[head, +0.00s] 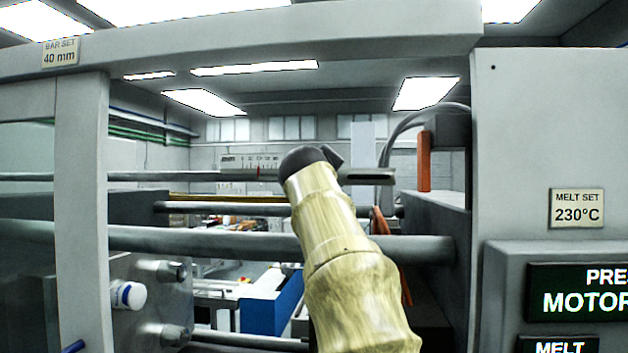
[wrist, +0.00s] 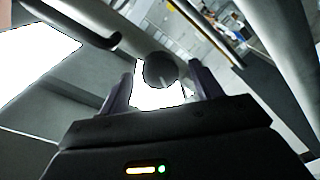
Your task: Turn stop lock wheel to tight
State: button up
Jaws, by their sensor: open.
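In the wrist view, a dark round knob (wrist: 160,70), which looks like the stop lock wheel, sits against a pale grey bar (wrist: 75,25). My gripper (wrist: 157,78) is open, its two fingers apart on either side of the knob's lower edge. I cannot tell whether either finger touches it. No marking for tight or loose is readable. In the head view, my tan-sleeved arm reaches up to the horizontal bar, which carries a scale (head: 248,161) with a red mark. My arm's dark end covers the bar there, and the knob and fingers are hidden.
Thick horizontal rods (head: 190,241) run across the machine opening. A grey post (head: 82,200) stands left and a grey cabinet (head: 540,120) right. An orange upright part (head: 424,162) and a curved cable lie right of my arm. A blue box (head: 275,305) is lower down.

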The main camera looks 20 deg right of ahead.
jog(key=b+v, duration=0.6)
jog(key=v, duration=1)
jog(key=shift+s, duration=0.15)
jog(key=w+a+f+n+g+y, duration=0.15)
jog(key=w+f, duration=0.25)
jog(key=f, duration=0.4)
jog(key=w+a+f+g+y, duration=0.15)
jog(key=w+f, duration=0.25)
jog(key=f, duration=0.4)
jog(key=a+f+g+y+p, duration=0.1)
jog(key=a+f+g+y, duration=0.2)
jog(key=f, duration=1.7)
jog(key=s+f+m+g+y, duration=0.1)
jog(key=s+f+g, duration=0.1)
jog(key=s+f, duration=0.4)
jog(key=s+a+f+m+g+y+p, duration=0.1)
jog(key=s+f, duration=0.5)
jog(key=f, duration=0.6)
jog(key=s+a+f+m+g+y, duration=0.1)
jog(key=s+f+m+g, duration=0.2)
jog(key=s+f, duration=0.4)
notch_tip(320, 180, down, 3)
jog(key=shift+a+f+g, duration=0.1)
jog(key=shift+a+g, duration=0.1)
jog(key=shift+g, duration=0.1)
